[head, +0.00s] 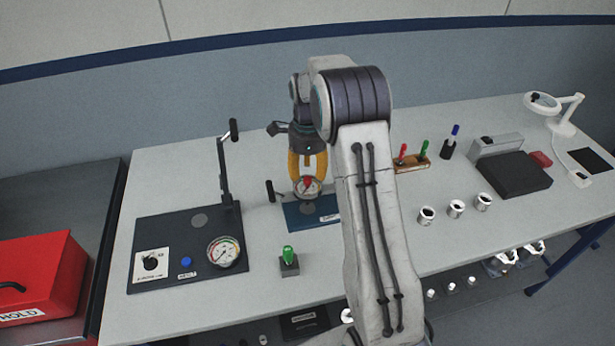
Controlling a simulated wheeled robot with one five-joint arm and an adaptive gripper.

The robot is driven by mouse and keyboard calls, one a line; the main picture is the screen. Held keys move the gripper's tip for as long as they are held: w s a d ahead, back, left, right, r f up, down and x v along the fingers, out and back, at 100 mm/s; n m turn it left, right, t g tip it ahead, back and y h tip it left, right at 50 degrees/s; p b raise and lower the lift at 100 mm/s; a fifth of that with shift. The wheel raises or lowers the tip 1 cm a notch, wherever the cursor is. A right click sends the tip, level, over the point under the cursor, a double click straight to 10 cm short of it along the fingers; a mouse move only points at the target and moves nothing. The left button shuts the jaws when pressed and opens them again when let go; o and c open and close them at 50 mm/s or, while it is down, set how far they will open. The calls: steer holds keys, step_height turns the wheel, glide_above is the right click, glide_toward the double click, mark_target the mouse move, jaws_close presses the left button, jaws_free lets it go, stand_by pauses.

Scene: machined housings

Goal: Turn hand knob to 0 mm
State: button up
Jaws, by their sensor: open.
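My gripper (308,176) points down with its two yellow fingers apart, one on each side of a small round dial with a red part (309,182). The dial is above a small blue base plate (326,219); I cannot tell whether the fingers touch it. A black rotary knob (150,262) sits on a white plate at the left of the dark panel, away from my gripper. Its markings are too small to read. I cannot tell which of these is the hand knob. My arm hides part of the bench right of the blue plate.
The dark panel (187,281) also bears a large gauge (223,251), a blue button (186,262) and an upright lever (224,170). A green-topped block (288,262) stands in front of the blue plate. Several metal housings (456,208) stand at right. A red box (45,275) is at far left.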

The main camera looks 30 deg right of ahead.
mark_target(308, 179)
steer(key=shift+f, duration=1.5)
steer(key=shift+c, duration=0.2)
jaws_close()
